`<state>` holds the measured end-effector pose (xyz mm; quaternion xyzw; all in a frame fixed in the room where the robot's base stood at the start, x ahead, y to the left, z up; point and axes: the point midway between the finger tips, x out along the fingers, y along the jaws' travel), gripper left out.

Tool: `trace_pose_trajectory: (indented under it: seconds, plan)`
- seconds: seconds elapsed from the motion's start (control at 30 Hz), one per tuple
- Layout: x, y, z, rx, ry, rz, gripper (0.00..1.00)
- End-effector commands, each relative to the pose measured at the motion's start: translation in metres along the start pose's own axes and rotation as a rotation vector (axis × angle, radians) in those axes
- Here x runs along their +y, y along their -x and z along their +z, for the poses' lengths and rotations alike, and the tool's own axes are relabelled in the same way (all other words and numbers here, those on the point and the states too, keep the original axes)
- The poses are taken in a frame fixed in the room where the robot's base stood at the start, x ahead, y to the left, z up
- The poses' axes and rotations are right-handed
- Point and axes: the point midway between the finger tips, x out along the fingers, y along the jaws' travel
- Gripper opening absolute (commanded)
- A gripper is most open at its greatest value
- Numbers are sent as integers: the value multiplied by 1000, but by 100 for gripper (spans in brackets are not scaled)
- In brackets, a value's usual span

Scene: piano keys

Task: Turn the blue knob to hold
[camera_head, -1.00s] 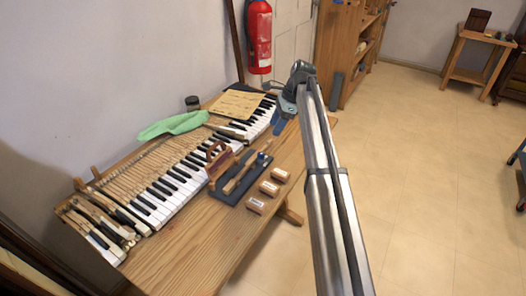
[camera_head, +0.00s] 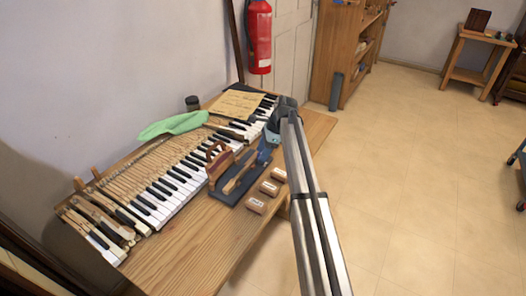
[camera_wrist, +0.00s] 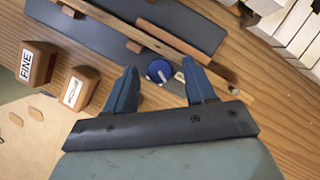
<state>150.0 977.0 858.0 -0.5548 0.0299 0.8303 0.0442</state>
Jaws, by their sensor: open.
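The blue knob (camera_wrist: 159,71) shows in the wrist view as a small round blue cap with a pale pointer line and a light rim. It sits at the end of the dark tray (camera_wrist: 186,25), beside a long wooden stick (camera_wrist: 160,42). My gripper (camera_wrist: 157,75) is open, with its two blue fingers on either side of the knob in the picture. I cannot tell whether the fingers touch it. In the head view my gripper (camera_head: 264,158) is over the right end of the tray (camera_head: 225,193) and hides the knob. No "hold" mark is readable.
Wooden blocks (camera_head: 256,205) with labels, one reading FINE (camera_wrist: 37,63), stand along the tray's near side. Piano keys (camera_head: 175,182) lie behind, with a green cloth (camera_head: 173,126) and a paper sheet (camera_head: 236,104). A wooden-handled tool (camera_head: 219,160) stands on the tray. The bench's front left is clear.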

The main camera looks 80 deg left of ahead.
Motion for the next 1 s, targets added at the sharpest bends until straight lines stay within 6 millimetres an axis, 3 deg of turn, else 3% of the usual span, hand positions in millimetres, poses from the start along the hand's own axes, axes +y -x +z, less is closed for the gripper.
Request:
trace_pose_trajectory:
  seconds: [0.27,0.8,1.0]
  plan:
    - [0,0,0,0,0,-1,54]
    - [0,0,0,0,0,-1,2]
    - [-1,0,0,0,10,4,0]
